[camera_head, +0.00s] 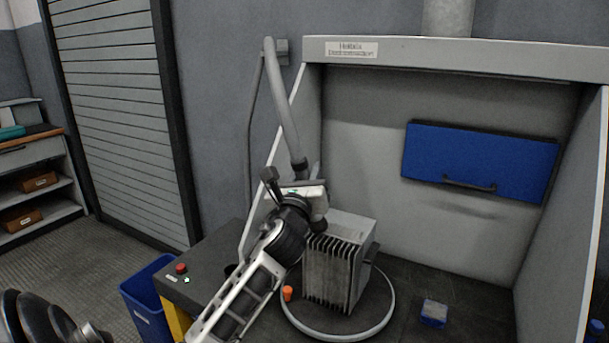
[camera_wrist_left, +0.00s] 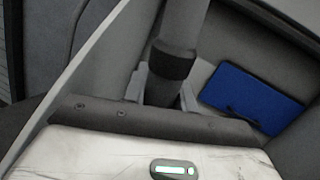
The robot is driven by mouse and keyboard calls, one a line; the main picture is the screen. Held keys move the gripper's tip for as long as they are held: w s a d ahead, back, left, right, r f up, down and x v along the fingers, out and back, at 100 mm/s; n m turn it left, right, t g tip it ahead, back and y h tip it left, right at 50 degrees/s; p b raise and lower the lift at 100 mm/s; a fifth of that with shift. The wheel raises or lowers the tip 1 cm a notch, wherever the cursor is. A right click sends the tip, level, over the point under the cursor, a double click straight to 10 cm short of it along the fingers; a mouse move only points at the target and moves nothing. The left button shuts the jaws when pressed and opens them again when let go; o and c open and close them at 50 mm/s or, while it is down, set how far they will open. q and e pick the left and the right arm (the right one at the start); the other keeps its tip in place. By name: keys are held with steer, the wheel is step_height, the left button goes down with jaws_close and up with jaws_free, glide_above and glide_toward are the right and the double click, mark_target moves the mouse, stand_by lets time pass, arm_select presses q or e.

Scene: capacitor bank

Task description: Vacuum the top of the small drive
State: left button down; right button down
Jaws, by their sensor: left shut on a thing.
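The small drive (camera_head: 338,274) is a grey box with upright fins on its front and a flat top, standing on a round turntable (camera_head: 388,314) in the open-fronted booth. My left gripper (camera_head: 314,188) is above the left rear of the drive's top. It is shut on the vacuum hose (camera_head: 284,107), near its black cuff (camera_head: 298,168). In the left wrist view the hose's black cuff (camera_wrist_left: 173,62) stands between the fingers. The nozzle tip is hidden behind the gripper, so I cannot tell whether it touches the drive. My right gripper is not in view.
A blue panel with a handle (camera_head: 480,160) is on the booth's back wall. A small blue block (camera_head: 433,313) lies right of the turntable, and an orange piece (camera_head: 288,293) is at the drive's left. A blue bin (camera_head: 148,300) stands beside the bench with a red button (camera_head: 181,268).

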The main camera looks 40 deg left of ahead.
arm_select(q)
steer(key=shift+w+a, duration=0.2)
steer(key=shift+w, duration=0.6)
steer(key=shift+w+a, duration=0.15)
steer(key=shift+w, duration=0.6)
steer(key=shift+d, duration=0.1)
steer(key=shift+w+d, duration=0.2)
steer(key=shift+d, duration=0.65)
steer(key=shift+w+d, duration=0.2)
steer(key=shift+d, duration=0.65)
steer(key=shift+w+d+p, duration=0.2)
steer(key=shift+w+d, duration=0.05)
steer(key=shift+d, duration=0.65)
steer(key=shift+w+d+p, duration=0.15)
steer(key=shift+w+d, duration=0.05)
steer(key=shift+d, duration=0.7)
